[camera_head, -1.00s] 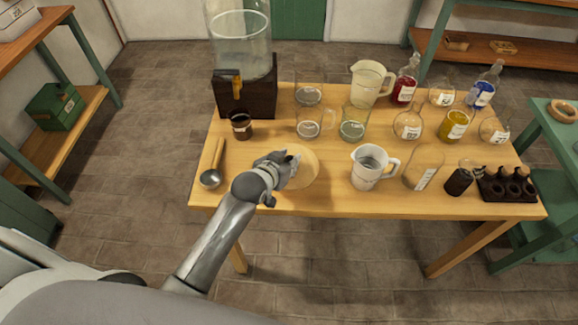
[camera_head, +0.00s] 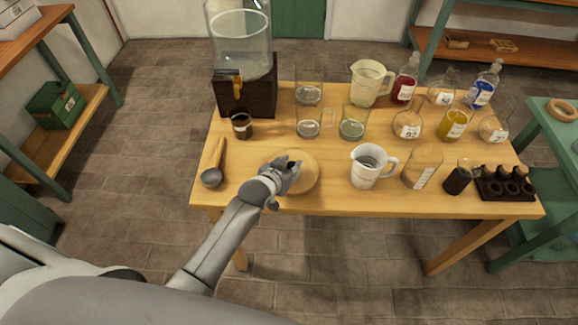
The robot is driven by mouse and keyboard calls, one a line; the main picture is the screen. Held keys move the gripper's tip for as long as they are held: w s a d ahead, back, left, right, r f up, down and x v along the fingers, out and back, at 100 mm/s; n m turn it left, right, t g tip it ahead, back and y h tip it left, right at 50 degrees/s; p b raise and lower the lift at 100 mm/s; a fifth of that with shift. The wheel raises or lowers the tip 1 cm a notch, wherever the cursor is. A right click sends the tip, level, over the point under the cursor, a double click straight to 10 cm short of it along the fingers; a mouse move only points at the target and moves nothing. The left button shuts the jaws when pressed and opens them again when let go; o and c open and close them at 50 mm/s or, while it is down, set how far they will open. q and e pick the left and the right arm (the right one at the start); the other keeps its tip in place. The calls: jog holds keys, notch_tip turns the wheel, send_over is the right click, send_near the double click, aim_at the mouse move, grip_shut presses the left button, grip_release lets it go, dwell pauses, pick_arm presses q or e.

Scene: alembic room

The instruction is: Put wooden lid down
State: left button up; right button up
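The round, pale wooden lid (camera_head: 308,177) is at the front of the wooden table, left of the middle. It looks flat and level, on or just above the table top. My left gripper (camera_head: 290,168) is over the left part of the lid, and its fingers hide that part. I cannot tell whether the fingers are closed on the lid or only close to it. My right gripper is not in view.
A scoop (camera_head: 212,177) lies left of the lid and a white measuring jug (camera_head: 367,171) stands to its right. A small dark jar (camera_head: 241,126) and a glass mug (camera_head: 308,123) stand behind. Several flasks crowd the right side of the table (camera_head: 335,207).

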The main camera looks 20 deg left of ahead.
pick_arm(q)
jog(key=o, duration=0.3)
jog(key=shift+r, duration=0.2)
jog(key=v, duration=1.2)
dwell(0.4)
